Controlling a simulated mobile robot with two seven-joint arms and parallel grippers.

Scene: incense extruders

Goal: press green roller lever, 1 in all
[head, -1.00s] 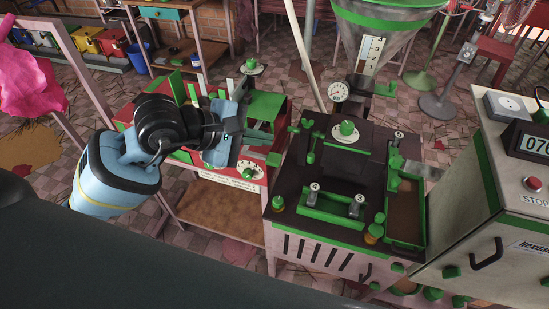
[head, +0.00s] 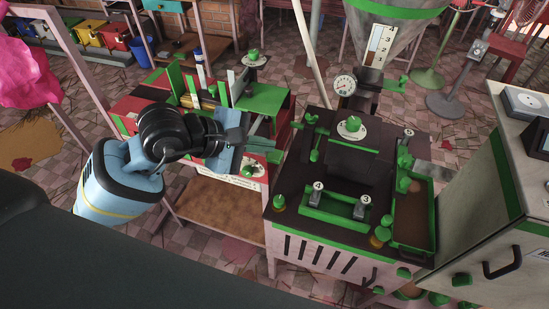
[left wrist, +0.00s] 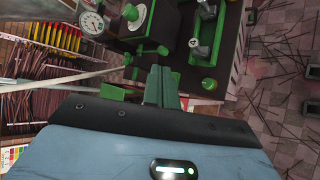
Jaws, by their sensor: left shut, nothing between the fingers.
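My left gripper (head: 252,130) points right, toward the dark-topped extruder (head: 345,240), in the head view. Its fingers (left wrist: 160,88) are together and empty in the left wrist view. A slim green lever (head: 315,152) stands on the left part of the extruder top, right of the fingertips and apart from them. A green lever-like part (left wrist: 150,50) also shows just beyond the fingers in the left wrist view. Several green controls are close together, and I cannot tell for certain which is the roller lever. My right gripper is not in view.
Levers marked 4 (head: 318,194) and 3 (head: 364,203) stand in a green frame on the extruder. A green knob (head: 351,124) and a gauge (head: 344,85) are behind them. A red and green bench (head: 130,103) is under my left arm. A grey cabinet (head: 470,215) stands right.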

